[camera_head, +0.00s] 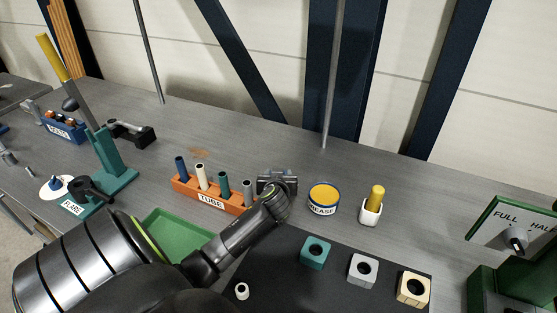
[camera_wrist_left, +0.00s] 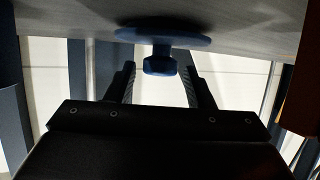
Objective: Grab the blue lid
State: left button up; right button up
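The blue lid (camera_wrist_left: 160,35), a flat disc with a knob (camera_wrist_left: 160,65), lies on the grey table in the left wrist view, which looks upside down. My left gripper (camera_wrist_left: 159,68) is open, with one finger on each side of the knob and a visible gap on both sides. In the head view my left gripper (camera_head: 278,177) is just right of the tube rack, and I cannot make out the lid there. My right gripper is not in view.
The orange tube rack (camera_head: 211,201) stands close left of the gripper. A green tray (camera_head: 172,238) and a dark mat (camera_head: 320,290) with several blocks lie nearer.

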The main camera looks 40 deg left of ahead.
pick_arm(q)
jog(key=c, duration=0.8)
jog(key=shift+o, duration=0.2)
jog(key=shift+r, duration=0.1)
